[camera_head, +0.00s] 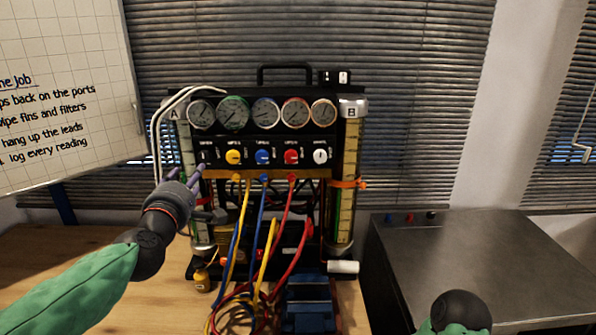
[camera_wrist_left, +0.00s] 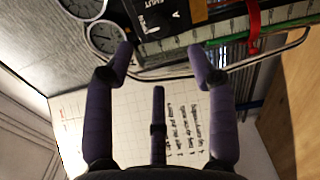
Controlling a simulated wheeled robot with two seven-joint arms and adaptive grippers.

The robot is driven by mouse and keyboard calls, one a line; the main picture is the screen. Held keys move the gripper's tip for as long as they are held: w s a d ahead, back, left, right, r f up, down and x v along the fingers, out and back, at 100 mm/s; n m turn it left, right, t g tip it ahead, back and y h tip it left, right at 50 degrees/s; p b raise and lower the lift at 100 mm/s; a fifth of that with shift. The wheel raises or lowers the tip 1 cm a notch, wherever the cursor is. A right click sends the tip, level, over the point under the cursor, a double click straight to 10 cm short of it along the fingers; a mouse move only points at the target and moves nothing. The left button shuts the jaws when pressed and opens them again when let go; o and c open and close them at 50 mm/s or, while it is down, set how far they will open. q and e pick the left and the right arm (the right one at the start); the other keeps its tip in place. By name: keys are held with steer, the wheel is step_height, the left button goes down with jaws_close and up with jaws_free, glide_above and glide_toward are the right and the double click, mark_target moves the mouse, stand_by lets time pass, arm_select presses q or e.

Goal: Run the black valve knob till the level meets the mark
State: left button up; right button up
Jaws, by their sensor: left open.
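The black valve knob (camera_head: 206,157) is at the left end of the knob row on the gauge rig, in the head view. My left gripper (camera_head: 188,173) is open just in front of and slightly left of it, its fingers apart with nothing visible between them. In the wrist view the open gripper (camera_wrist_left: 160,58) faces the rig's black panel (camera_wrist_left: 150,17); I cannot make out the knob there. Tube A (camera_head: 186,150) stands at the left, partly behind hoses and my gripper. Tube B (camera_head: 346,150) at the right has an orange clip (camera_head: 348,183).
Yellow (camera_head: 233,156), blue (camera_head: 263,156), red (camera_head: 291,156) and white (camera_head: 320,156) knobs sit close beside the black one, below several gauges. Coloured hoses (camera_head: 270,235) hang in front. A grey metal box (camera_head: 480,260) stands at right. Bare bench (camera_head: 60,265) shows at left.

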mark_target(204, 159)
arm_select(q)
steer(key=w+m+p, duration=0.6)
steer(key=w+m, duration=0.1)
steer(key=w+m+p, duration=0.3)
steer(key=w+m, duration=0.1)
steer(key=shift+d, duration=0.25)
stand_by(0.6)
steer(key=shift+s, duration=0.1)
jaws_close()
